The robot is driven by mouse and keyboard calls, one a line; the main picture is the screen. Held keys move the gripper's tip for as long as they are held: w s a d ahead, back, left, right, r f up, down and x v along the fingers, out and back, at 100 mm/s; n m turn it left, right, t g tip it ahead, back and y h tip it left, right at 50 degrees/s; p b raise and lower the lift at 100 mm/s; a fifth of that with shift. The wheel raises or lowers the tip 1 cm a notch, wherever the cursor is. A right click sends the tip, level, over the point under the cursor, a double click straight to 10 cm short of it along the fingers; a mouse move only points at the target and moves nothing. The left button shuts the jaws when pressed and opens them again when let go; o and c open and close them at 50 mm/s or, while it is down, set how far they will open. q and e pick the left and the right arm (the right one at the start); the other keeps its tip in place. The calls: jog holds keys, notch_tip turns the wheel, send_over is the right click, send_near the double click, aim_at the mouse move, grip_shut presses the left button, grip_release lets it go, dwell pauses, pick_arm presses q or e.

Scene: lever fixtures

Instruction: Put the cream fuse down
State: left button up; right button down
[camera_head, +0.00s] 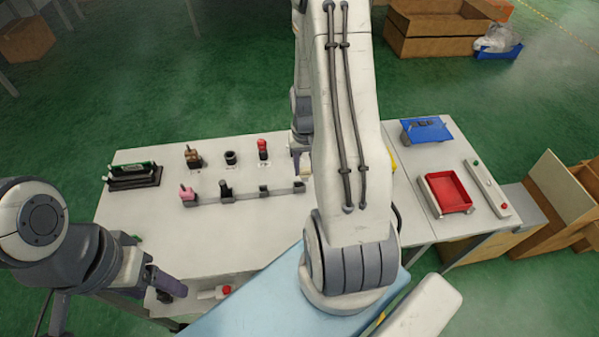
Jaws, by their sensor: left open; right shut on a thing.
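My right gripper (301,146) is at the back right of the white table, partly hidden behind my own big arm. It is shut on a pale cream piece (304,165), apparently the cream fuse, of which only a small part shows at the fingers. I cannot tell whether the piece touches the table. A low grey rail of holders (245,194) runs just in front and to the left; a pink-topped piece (187,192) and a black piece (225,189) stand along it. My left gripper (168,287) is open and empty at the table's front left.
A brown piece (193,157), a black cup-like piece (230,158) and a red-topped piece (262,149) stand behind the rail. A dark rack (134,178) is at the left. A red tray (446,193) and a blue tray (426,130) are on the right table. The white table's front middle (215,240) is clear.

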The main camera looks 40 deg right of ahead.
jog(key=f, duration=0.1)
jog(key=w+f+p, duration=0.1)
jog(key=f, duration=0.2)
jog(key=shift+w+a+f, duration=0.25)
jog(key=shift+w+f, duration=0.1)
jog(key=shift+w, duration=0.05)
jog(key=shift+f, duration=0.25)
jog(key=shift+f, duration=0.15)
jog(key=shift+c, duration=2.3)
grip_release()
